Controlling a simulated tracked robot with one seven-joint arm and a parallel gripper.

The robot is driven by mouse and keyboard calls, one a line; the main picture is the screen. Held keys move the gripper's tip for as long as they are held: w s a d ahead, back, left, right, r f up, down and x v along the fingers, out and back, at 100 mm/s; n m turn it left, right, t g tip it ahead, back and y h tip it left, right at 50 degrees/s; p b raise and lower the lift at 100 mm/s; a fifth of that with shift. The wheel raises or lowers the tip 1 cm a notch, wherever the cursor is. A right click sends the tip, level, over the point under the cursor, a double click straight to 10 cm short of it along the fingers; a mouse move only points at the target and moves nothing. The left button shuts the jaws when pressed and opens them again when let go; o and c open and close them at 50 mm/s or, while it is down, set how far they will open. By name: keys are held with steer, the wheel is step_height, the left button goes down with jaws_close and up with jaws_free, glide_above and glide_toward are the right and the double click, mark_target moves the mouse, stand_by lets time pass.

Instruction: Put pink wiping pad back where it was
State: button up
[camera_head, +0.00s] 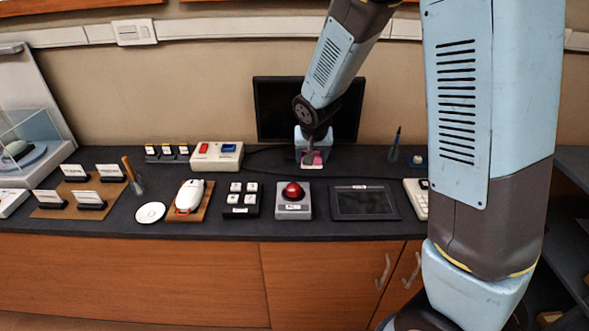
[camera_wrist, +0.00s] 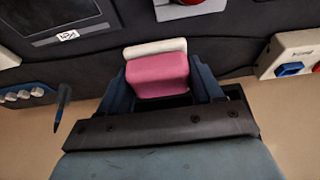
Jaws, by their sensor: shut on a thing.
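The pink wiping pad (camera_wrist: 158,76) is between the two blue fingers of my gripper (camera_wrist: 160,82) in the wrist view, and the jaws are shut on it. A pale strip (camera_wrist: 155,48) shows along the pad's far edge; I cannot tell whether it is part of the pad or a separate thing. In the head view my gripper (camera_head: 312,150) is low over the back of the dark counter, in front of the black monitor, with the pad (camera_head: 312,158) at its tip. Whether the pad touches the counter is unclear.
On the counter (camera_head: 330,232), a red button box (camera_head: 293,202) and a dark tablet (camera_head: 364,203) stand in front of my gripper. A cream switch box (camera_head: 217,156) is to its left, a pen in a holder (camera_head: 394,144) to its right. The monitor (camera_head: 270,105) is close behind.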

mark_target(296, 174)
steer(key=w, duration=0.1)
steer(key=w+a+f, duration=0.2)
steer(key=w, duration=0.1)
steer(key=shift+a+f, duration=0.1)
steer(key=shift+f, duration=0.1)
steer(key=w+f, duration=0.1)
steer(key=a+f, duration=0.1)
steer(key=w+f, duration=0.1)
steer(key=f, duration=0.1)
steer(key=shift+w+a, duration=0.3)
steer(key=shift+w, duration=0.05)
steer(key=shift+w+a+f, duration=0.3)
steer(key=shift+w+f, duration=0.2)
steer(key=shift+f, duration=1.75)
steer(key=shift+f, duration=0.1)
steer(key=o, duration=1.2)
steer(key=shift+d, duration=0.1)
steer(key=shift+f, duration=0.1)
